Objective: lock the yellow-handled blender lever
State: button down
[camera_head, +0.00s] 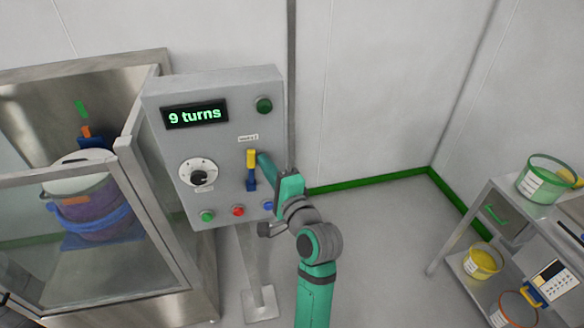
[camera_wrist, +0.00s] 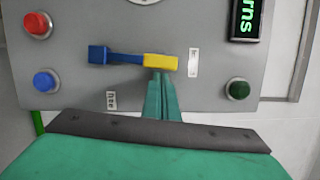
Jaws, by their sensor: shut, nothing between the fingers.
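The blender lever has a yellow handle (camera_head: 251,159) and a blue base (camera_head: 252,181) on the front of the grey control panel. In the head view the handle points up, toward a small white label (camera_head: 248,138). In the wrist view the yellow handle (camera_wrist: 160,62) is at the centre, with the blue part (camera_wrist: 104,55) to its left. My gripper (camera_head: 262,160) is shut and empty, its fingertips right beside the yellow handle. In the wrist view the fingertips (camera_wrist: 160,80) overlap the handle's edge; I cannot tell whether they touch it.
The panel (camera_head: 222,130) shows "9 turns" on its display (camera_head: 195,114). It carries a dial (camera_head: 199,175), a green lamp (camera_head: 264,105) and several buttons below. A glass-fronted enclosure with a blender drum (camera_head: 85,200) stands left. A shelf cart (camera_head: 480,205) with tubs stands right. Floor between is clear.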

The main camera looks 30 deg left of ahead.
jog(key=shift+s+a+r+n+h, duration=0.3)
jog(key=shift+s+a+n, duration=0.3)
jog(key=shift+n, duration=0.4)
jog(key=shift+s+a, duration=0.1)
jog(key=shift+a, duration=0.05)
jog(key=shift+w+d, duration=1.6)
jog(key=shift+d, duration=0.05)
jog(key=v, duration=1)
